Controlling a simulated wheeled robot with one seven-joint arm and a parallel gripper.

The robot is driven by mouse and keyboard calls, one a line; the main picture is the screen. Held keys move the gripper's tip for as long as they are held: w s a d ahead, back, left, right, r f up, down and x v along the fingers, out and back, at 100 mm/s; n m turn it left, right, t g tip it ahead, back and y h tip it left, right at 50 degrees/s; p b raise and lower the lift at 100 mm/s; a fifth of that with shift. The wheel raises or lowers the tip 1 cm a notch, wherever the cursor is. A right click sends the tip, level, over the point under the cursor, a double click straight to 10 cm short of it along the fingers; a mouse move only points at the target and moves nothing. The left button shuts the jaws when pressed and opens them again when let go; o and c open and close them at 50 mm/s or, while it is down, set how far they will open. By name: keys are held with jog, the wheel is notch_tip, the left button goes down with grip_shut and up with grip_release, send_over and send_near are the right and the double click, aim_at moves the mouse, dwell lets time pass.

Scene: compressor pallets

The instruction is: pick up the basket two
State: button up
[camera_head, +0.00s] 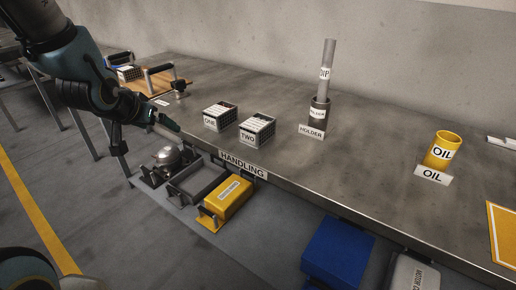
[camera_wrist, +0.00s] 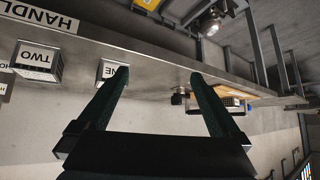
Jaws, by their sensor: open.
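Basket two (camera_head: 257,129) is a small dark wire basket with a white TWO label, upright on the grey table. In the wrist view it shows at the far left (camera_wrist: 38,62), outside my jaws. Basket one (camera_head: 220,117), alike with a ONE label, stands just left of it in the head view. It is partly hidden behind a finger in the wrist view (camera_wrist: 108,70). My gripper (camera_head: 175,129) is at the table's front edge, left of both baskets and apart from them. In the wrist view its two fingers (camera_wrist: 160,78) are spread and empty.
Right of basket two stand a grey holder (camera_head: 319,113) with a tall pipe (camera_head: 328,66) and a yellow oil cup (camera_head: 442,150). A yellow box (camera_head: 227,197) sits on the lower shelf.

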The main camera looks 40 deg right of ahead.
aim_at(251, 125)
jog(key=s+d+m+g+h+b, duration=0.1)
jog(key=s+d+h, duration=0.1)
jog(key=s+d, duration=0.2)
jog(key=s+d+f+m+g+h+b, duration=0.1)
jog(key=s+d+m+h, duration=0.1)
jog(key=d, duration=0.5)
jog(key=s+d+m+g+h+b, duration=0.1)
jog(key=s+d+m+h, duration=0.1)
jog(key=s+d, duration=0.3)
jog(key=shift+s+d+f+h+b, duration=0.3)
jog(key=shift+s+d+f+h, duration=0.1)
jog(key=shift+d+h, duration=0.1)
jog(key=x, duration=0.5)
jog(key=shift+w+d+f, duration=0.1)
jog(key=shift+w+d, duration=0.05)
jog(key=shift+d, duration=0.1)
jog(key=p+x, duration=0.1)
jog(key=x, duration=0.4)
jog(key=shift+f, duration=0.2)
grip_shut()
